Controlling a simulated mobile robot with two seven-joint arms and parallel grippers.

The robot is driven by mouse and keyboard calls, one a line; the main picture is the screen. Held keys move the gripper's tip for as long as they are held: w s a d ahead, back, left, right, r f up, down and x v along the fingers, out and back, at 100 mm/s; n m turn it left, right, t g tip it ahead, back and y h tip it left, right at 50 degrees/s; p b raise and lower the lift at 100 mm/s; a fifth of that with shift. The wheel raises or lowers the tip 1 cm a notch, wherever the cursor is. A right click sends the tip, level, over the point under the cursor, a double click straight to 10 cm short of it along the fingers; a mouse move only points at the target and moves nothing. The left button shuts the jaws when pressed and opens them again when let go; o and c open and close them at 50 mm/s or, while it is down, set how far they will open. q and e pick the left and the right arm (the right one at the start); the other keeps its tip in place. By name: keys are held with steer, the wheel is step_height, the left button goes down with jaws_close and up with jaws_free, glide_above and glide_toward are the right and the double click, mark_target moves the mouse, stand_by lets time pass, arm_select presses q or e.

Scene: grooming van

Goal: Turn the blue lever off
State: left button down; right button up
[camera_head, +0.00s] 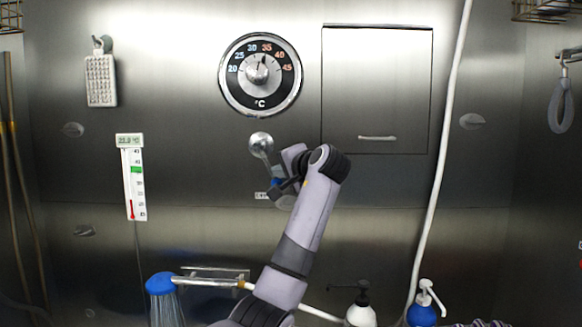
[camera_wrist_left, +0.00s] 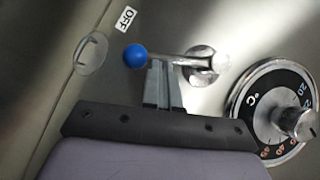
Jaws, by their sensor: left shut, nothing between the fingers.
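The blue lever has a round metal mount (camera_head: 260,144) on the steel wall, below and slightly right of the big dial. Its blue ball end (camera_head: 276,182) hangs down and slightly right, partly covered by my left gripper (camera_head: 273,194) in the head view. In the left wrist view the blue ball (camera_wrist_left: 135,57) and metal rod (camera_wrist_left: 178,60) show clearly, with an OFF label (camera_wrist_left: 127,18) near the ball. My left gripper (camera_wrist_left: 162,62) is shut and empty, its fingertips at the rod beside the ball; whether they touch cannot be told. My right gripper is not in view.
A temperature dial (camera_head: 260,102) is above the lever and a closed wall panel (camera_head: 377,70) to its right. A white hose (camera_head: 441,170) runs down the wall. A blue-rimmed shower head (camera_head: 160,284) and pump bottles (camera_head: 361,316) are below. A thermometer (camera_head: 131,178) hangs left.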

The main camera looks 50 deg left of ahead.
arm_select(q)
steer(key=shift+s+a+f+m+y, duration=0.5)
steer(key=shift+m+y, duration=0.2)
steer(key=shift+m, duration=0.2)
steer(key=shift+s+a+f+m+y, duration=0.35)
steer(key=shift+s+m+y, duration=0.3)
steer(key=shift+m, duration=0.25)
steer(key=shift+w, duration=0.15)
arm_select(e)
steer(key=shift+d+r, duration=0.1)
